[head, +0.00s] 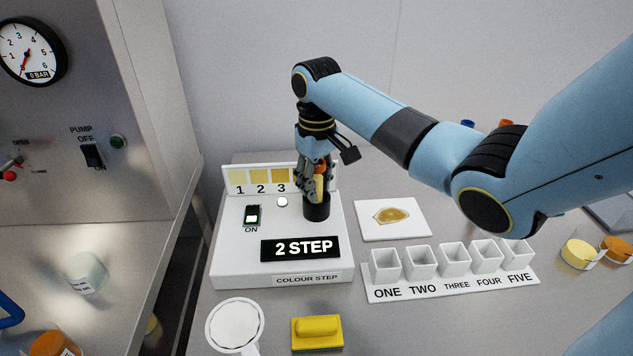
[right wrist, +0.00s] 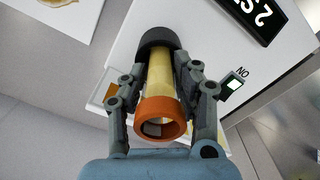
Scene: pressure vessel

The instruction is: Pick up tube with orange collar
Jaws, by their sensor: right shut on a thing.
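The tube with the orange collar (right wrist: 160,118) stands in the black round socket (right wrist: 159,38) of the white colour step device. Its body is pale yellow and its open collar end faces the right wrist camera. In the head view the tube (head: 320,182) is partly hidden by the fingers, with its lower end at the black socket (head: 317,208). My right gripper (head: 311,185) points down over the socket and is shut on the tube; in the right wrist view its fingers (right wrist: 160,85) lie on both sides of it. My left gripper is not in view.
The colour step device (head: 232,265) shows "2 STEP" and a switch at ON. A white tile with an amber patch (head: 370,230), a row of numbered cups (head: 450,285), a yellow block (head: 317,333) and a round white magnifier-like disc (head: 235,325) surround it. A grey pump cabinet (head: 100,200) stands left.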

